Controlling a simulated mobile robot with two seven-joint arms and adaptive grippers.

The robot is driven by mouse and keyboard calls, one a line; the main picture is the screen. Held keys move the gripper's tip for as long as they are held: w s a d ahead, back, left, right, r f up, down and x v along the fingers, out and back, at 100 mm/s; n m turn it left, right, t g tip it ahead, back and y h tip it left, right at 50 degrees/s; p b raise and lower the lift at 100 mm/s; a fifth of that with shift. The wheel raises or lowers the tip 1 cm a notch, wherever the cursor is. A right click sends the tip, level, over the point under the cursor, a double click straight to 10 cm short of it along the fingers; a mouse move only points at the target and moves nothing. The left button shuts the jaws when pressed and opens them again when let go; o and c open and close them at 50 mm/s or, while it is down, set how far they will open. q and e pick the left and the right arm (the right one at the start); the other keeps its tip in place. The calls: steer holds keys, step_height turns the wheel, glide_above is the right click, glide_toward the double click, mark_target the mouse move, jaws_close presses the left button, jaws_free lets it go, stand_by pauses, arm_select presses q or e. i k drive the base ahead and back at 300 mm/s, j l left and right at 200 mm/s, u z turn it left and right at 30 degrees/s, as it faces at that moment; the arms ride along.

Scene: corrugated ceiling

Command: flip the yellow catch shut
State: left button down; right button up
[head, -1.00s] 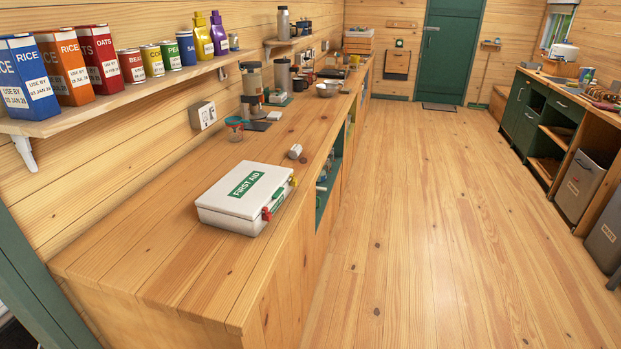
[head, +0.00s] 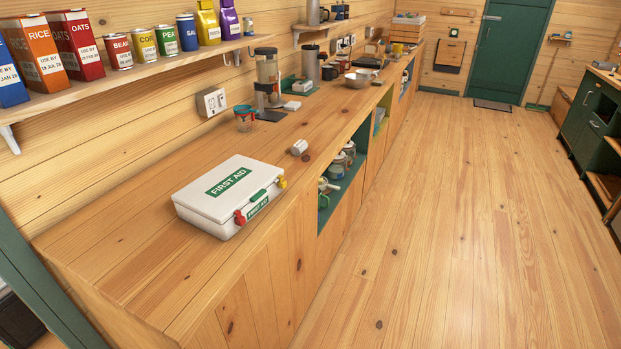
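A white first aid case (head: 228,195) with a green label lies with its lid down on the near part of the wooden counter. On its front side, facing the floor area, a yellow catch (head: 282,182) sits at the far end and a red catch (head: 240,217) at the near end. A green handle (head: 259,195) lies between them. The yellow catch is small here, and I cannot tell whether it is flipped up or shut. Neither of my grippers is in view.
A white cylinder (head: 299,147) lies on the counter just beyond the case. A shelf (head: 150,75) of tins and boxes overhangs the left side. The floor (head: 440,230) on the right is clear.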

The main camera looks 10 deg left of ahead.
mark_target(281, 184)
steer(key=i+l, duration=0.15)
steer(key=l, duration=0.2)
steer(key=i+l, duration=0.15)
steer(key=l, duration=0.2)
steer(key=i+l+u, duration=0.1)
steer(key=l, duration=0.3)
steer(key=i+l, duration=0.15)
steer(key=l, duration=0.2)
steer(key=i+l, duration=0.15)
steer(key=l, duration=0.2)
steer(key=i+l, duration=0.15)
steer(key=l, duration=0.25)
steer(key=i+l+u, duration=0.1)
steer(key=l, duration=0.25)
